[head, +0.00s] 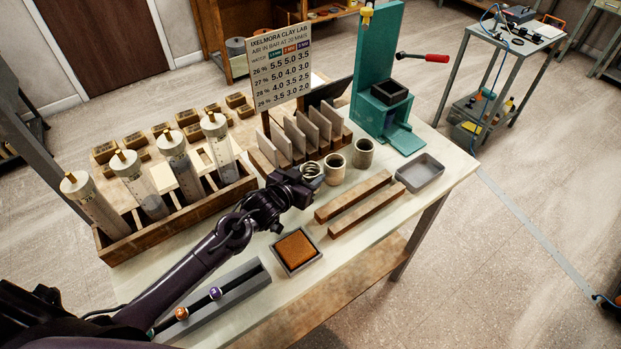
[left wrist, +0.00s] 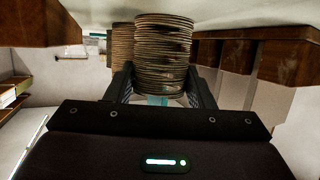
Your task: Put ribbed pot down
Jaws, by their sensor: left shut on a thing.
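The ribbed pot (head: 313,171) is a small, pale brown cylinder with ridges around its side. It is at the left end of a short row of pots on the table. My left gripper (head: 303,180) is shut on it from the near left side. In the left wrist view the ribbed pot (left wrist: 166,55) fills the space between the two fingers (left wrist: 163,88), and the table shows at the top of that picture. The pot's end is at or very close to the table top; I cannot tell if it touches. My right gripper is out of view.
Two similar pots (head: 335,167) (head: 362,154) stand to the right. A wooden rack with grey slabs (head: 300,136) is behind. Two wooden bars (head: 352,197), a grey tray (head: 420,173) and a square brown-filled dish (head: 296,250) lie nearby. Clear cylinders (head: 175,160) stand left.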

